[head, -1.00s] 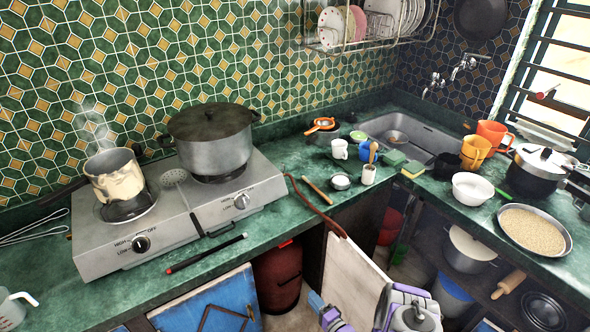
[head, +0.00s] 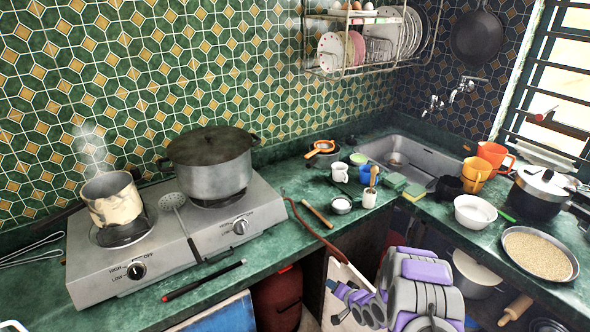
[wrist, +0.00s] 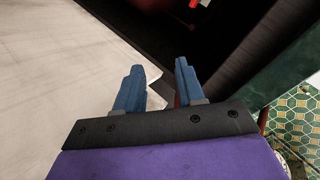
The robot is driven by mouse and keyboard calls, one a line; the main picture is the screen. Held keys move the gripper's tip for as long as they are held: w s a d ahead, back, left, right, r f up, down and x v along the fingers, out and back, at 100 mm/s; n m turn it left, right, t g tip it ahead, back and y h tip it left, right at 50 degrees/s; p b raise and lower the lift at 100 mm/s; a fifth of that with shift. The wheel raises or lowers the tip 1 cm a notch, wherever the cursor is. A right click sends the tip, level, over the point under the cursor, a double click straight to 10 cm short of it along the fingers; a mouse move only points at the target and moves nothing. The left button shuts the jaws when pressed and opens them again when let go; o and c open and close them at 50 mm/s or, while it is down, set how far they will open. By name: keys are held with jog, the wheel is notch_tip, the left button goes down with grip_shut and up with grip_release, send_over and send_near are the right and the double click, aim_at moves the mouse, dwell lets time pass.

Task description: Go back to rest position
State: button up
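My gripper (head: 337,288) is low in front of the counter in the head view, with my arm filling the lower right centre. In the wrist view its two blue fingers (wrist: 158,72) stand apart with nothing visible held between them. The two-burner gas hotplate (head: 165,250) is on the counter at the left, well apart from my gripper. A small steaming pot (head: 112,204) stands on its left burner and a large lidded pot (head: 210,165) on its right burner. The left knob (head: 136,271) and right knob (head: 240,227) are on its front.
A pale board (wrist: 60,75) is close to my gripper, left of the fingers in the wrist view. A red hose (head: 308,226) hangs over the counter edge, and a red gas cylinder (head: 278,300) stands below. Cups, a sink (head: 410,155) and bowls occupy the right counter.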

jog(key=s+d+r+n+g+h, duration=0.1)
jog(key=d+r+h, duration=0.15)
jog(key=r, duration=0.45)
jog(key=s+d+r+n+g+h, duration=0.1)
jog(key=d+r+g+h, duration=0.15)
jog(key=r, duration=0.45)
jog(key=s+d+r+g+h, duration=0.1)
jog(key=s+d+r+g, duration=0.1)
jog(key=s+r, duration=0.8)
jog(key=s+a+r+n+g, duration=0.1)
jog(key=s+r, duration=0.4)
jog(key=s, duration=0.7)
jog(key=s+a+r+n+g, duration=0.1)
jog(key=s+a+r+g, duration=0.2)
jog(key=s, duration=0.9)
jog(key=s+a+r+n+g+y, duration=0.1)
jog(key=s+r, duration=0.5)
jog(key=s, duration=0.7)
jog(key=a+g, duration=0.1)
jog(key=a, duration=0.1)
jog(key=shift+a+r, duration=0.3)
jog(key=shift+g, duration=0.25)
